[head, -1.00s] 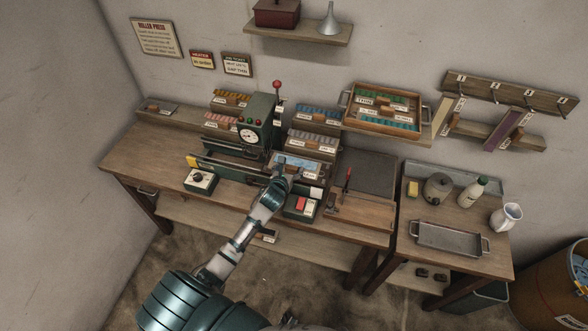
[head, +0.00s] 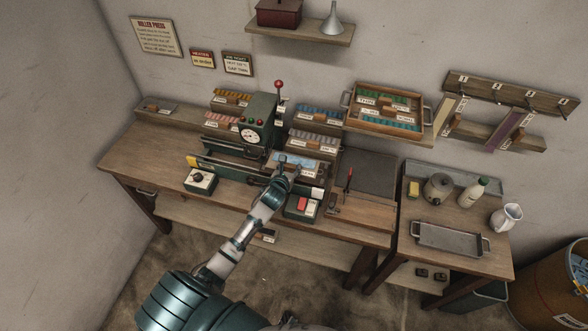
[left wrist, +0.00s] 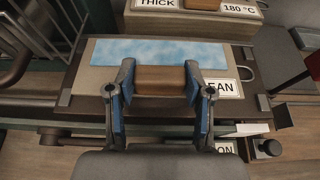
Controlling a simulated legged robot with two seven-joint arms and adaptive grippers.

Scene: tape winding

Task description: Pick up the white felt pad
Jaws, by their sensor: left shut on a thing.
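My left gripper (head: 284,170) is over the bench at the front of the press. In the left wrist view its two fingers (left wrist: 160,90) are shut on a brown wooden handle (left wrist: 161,80). The handle is at the front of a beige plate with a mottled light-blue sheet (left wrist: 158,51) on it. A partly hidden label ending in "EAN" (left wrist: 222,88) is beside the right finger. I cannot pick out a white felt pad with certainty. A small white piece (head: 317,193) shows by the red-button box. My right gripper is not in view.
The green press (head: 258,127) with a red-knobbed lever stands just left of the gripper. A red-button box (head: 301,205) is in front. Labelled racks are behind. A dark mat (head: 366,172) lies to the right, and a side table holds a grey tray (head: 448,238).

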